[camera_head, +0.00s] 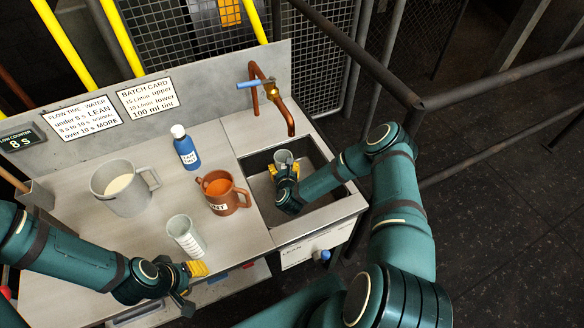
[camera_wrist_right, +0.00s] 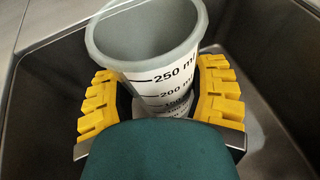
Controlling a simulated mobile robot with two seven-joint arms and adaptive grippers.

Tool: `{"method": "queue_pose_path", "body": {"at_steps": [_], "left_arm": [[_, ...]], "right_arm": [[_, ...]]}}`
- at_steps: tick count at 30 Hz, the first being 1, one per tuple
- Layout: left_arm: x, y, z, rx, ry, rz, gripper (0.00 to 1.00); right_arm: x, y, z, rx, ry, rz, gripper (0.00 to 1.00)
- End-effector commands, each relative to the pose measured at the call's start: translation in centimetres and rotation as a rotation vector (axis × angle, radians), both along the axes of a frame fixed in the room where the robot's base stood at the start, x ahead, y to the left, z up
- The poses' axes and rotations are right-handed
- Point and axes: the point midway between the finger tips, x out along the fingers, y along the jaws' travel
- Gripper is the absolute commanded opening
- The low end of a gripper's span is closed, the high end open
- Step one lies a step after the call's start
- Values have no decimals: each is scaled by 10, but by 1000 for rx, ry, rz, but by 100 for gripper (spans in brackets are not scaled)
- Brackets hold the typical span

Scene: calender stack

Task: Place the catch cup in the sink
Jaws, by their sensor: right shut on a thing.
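A grey cup with black millilitre marks, which fits the catch cup, is inside the sink (camera_head: 332,204). It shows in the head view (camera_head: 283,157) and close up in the right wrist view (camera_wrist_right: 160,50), upright or nearly so. My right gripper (camera_head: 285,172) is shut on this cup, with yellow finger pads on both sides of it (camera_wrist_right: 162,97). I cannot tell whether the cup touches the sink floor. My left gripper (camera_head: 192,285) is open and empty at the bench's front edge, near a second pale cup with marks (camera_head: 186,236).
A copper tap (camera_head: 279,98) with a blue handle rises behind the sink. Left of the sink stand a brown mug (camera_head: 222,193) with orange contents, a blue bottle (camera_head: 186,148) and a large grey jug (camera_head: 122,187). A metal rail (camera_head: 355,52) runs at the right.

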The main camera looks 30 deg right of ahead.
Motion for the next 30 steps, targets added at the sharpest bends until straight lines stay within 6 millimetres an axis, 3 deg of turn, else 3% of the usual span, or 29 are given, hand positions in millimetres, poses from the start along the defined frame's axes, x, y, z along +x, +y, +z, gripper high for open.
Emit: {"method": "queue_pose_path", "body": {"at_steps": [6, 9, 30], "left_arm": [[0, 0, -1, 0, 0, 0, 46], [-1, 0, -3, 0, 2, -1, 46], [-5, -1, -15, -2, 10, -8, 46]], "right_arm": [[-2, -35, -1, -4, 0, -2, 18], [-2, -31, -13, -1, 2, 1, 18], [-3, -32, -24, -2, 2, -1, 18]]}}
